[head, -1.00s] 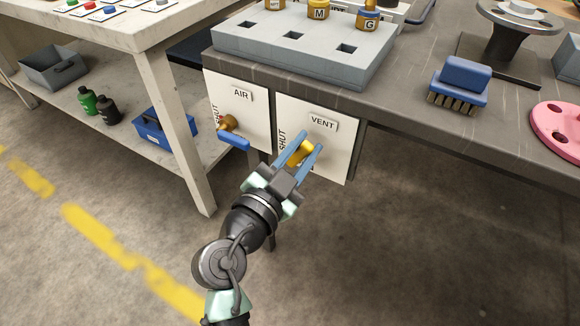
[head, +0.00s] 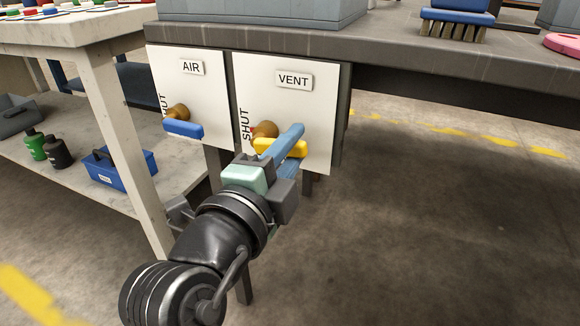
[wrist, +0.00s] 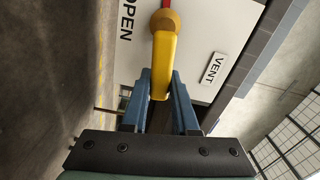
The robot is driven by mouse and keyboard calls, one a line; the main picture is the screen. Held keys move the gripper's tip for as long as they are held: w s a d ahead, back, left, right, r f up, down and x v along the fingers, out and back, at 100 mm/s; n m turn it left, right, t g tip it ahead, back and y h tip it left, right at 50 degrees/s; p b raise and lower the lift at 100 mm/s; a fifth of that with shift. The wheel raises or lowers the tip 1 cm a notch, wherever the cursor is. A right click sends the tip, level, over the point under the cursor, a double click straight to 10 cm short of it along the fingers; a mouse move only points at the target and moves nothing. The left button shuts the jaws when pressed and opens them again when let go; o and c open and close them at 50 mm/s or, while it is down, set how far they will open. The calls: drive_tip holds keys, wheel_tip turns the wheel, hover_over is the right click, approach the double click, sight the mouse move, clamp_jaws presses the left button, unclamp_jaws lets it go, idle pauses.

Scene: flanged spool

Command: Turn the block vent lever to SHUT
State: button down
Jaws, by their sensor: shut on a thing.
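The yellow vent lever (head: 299,149) sticks out from a brass hub (head: 265,130) on the white VENT panel (head: 300,105). In the head view it lies roughly level, its free end to the right of the hub. SHUT is printed on the panel's left side. In the wrist view the lever (wrist: 164,55) runs from the hub down between my blue fingers, with OPEN printed to its left. My gripper (head: 288,150) is shut on the lever's outer part, one finger on each side. The fingers hide part of the lever.
The AIR panel (head: 191,90), with a blue lever (head: 184,129), is just left of the VENT panel. The grey worktop edge (head: 400,55) runs above both. A pale table leg (head: 130,150) stands at the left. Floor right of the panels is clear.

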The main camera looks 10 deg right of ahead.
drive_tip(key=shift+f+m+b, duration=0.6)
drive_tip(key=shift+m+b, duration=0.2)
drive_tip(key=shift+b, duration=0.2)
drive_tip(key=c, duration=0.7)
unclamp_jaws()
drive_tip(key=shift+r, duration=0.1)
drive_tip(key=p+v, duration=0.3)
drive_tip(key=v, duration=1)
